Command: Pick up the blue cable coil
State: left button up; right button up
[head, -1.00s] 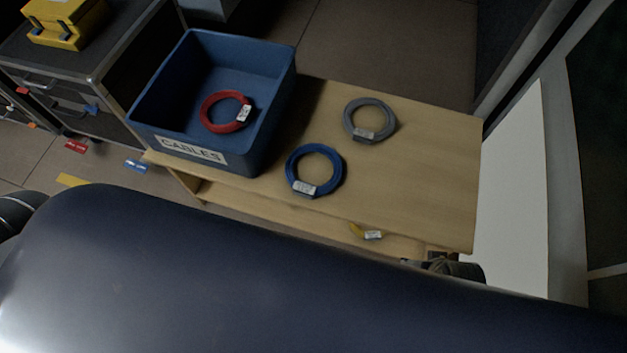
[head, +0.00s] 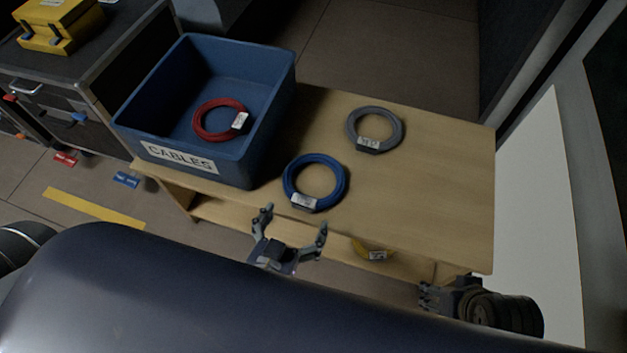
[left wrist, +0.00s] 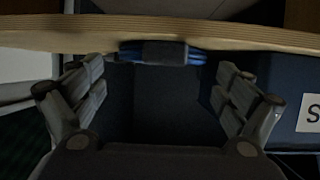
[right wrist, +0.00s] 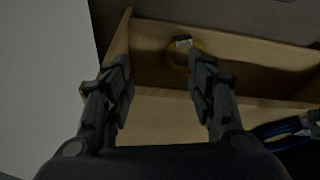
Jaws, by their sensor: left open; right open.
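The blue cable coil (head: 343,181) lies flat on the wooden table, its white tag toward the front edge. My left gripper (head: 296,217) is open and empty, in front of the table edge and just short of the coil. In the left wrist view, the coil (left wrist: 197,56) and its tag show between and beyond the open fingers (left wrist: 158,75), at the table edge. My right gripper (head: 426,292) is by the table's front right corner. Its open, empty fingers show in the right wrist view (right wrist: 160,62), where blue cable (right wrist: 277,129) shows at the right edge.
A blue bin (head: 123,121) labelled CABLES stands left of the coil, with a red coil (head: 201,132) inside. A grey coil (head: 395,142) lies behind right. A yellow coil (head: 360,245) is on the shelf below. The table's right part is bare.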

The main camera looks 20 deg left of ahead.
aim_at(301, 206)
pick_arm(q)
jog(key=x, duration=0.1)
jog(key=b+x, duration=0.1)
jog(key=x, duration=0.2)
jog(key=shift+w+a+f, duration=0.1)
jog(key=shift+w+a, duration=0.05)
jog(key=shift+a, duration=0.15)
jog(key=shift+w, duration=0.15)
pick_arm(e)
jog(key=w+t, duration=0.1)
jog(key=w, duration=0.1)
jog(key=w+a+r+t, duration=0.1)
jog(key=w, duration=0.1)
jog(key=w+a+t, duration=0.1)
jog(key=w, duration=0.2)
jog(key=shift+r+t+y, duration=0.25)
jog(key=shift+t+y, duration=0.05)
jog(key=shift+y, duration=0.1)
jog(key=shift+s, duration=0.1)
pick_arm(q)
jog(key=c, duration=1.9)
